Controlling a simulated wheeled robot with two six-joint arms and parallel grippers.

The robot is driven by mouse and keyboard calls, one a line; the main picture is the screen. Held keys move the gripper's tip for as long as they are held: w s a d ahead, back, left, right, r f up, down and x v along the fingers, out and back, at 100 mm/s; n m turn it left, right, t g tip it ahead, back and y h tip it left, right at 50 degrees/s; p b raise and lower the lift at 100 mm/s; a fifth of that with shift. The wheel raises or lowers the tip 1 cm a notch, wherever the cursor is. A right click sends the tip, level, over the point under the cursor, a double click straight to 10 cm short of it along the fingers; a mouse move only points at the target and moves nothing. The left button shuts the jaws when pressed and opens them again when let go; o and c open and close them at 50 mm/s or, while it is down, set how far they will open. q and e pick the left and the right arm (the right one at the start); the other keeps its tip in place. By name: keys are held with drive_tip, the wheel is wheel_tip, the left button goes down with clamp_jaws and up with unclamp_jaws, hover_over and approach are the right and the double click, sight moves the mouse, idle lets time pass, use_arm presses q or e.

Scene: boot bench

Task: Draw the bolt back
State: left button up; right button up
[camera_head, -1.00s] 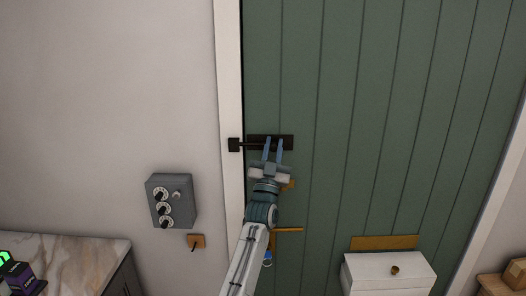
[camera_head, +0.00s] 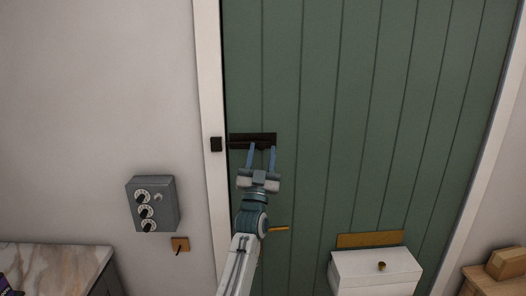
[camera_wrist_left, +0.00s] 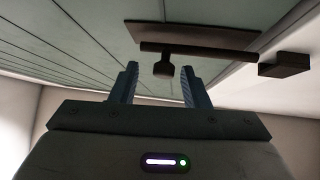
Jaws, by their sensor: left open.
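The dark bolt plate (camera_head: 240,137) is fixed on the green door near its left edge. The bolt rod (camera_wrist_left: 205,50) lies along the plate in the left wrist view, with a stubby knob (camera_wrist_left: 163,69) hanging from it. The dark keeper (camera_head: 216,144) is on the white frame, and also shows in the wrist view (camera_wrist_left: 285,65). In the head view no rod shows across the gap between plate and keeper. My left gripper (camera_head: 262,147) is open at the bolt, its fingers either side of the knob in the wrist view (camera_wrist_left: 160,84). Contact with the knob cannot be told.
A grey box with dials (camera_head: 152,204) and a small brown wall plate (camera_head: 180,245) are on the wall to the left. A marble-topped counter (camera_head: 60,258) is below them. A brass door slot (camera_head: 370,239) and a white cabinet (camera_head: 376,265) are at the lower right.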

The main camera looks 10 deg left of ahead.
use_arm(q)
drive_tip(key=b+v, duration=0.3)
drive_tip(key=v, duration=0.5)
drive_tip(key=shift+d, duration=0.2)
drive_tip(key=shift+f, duration=0.1)
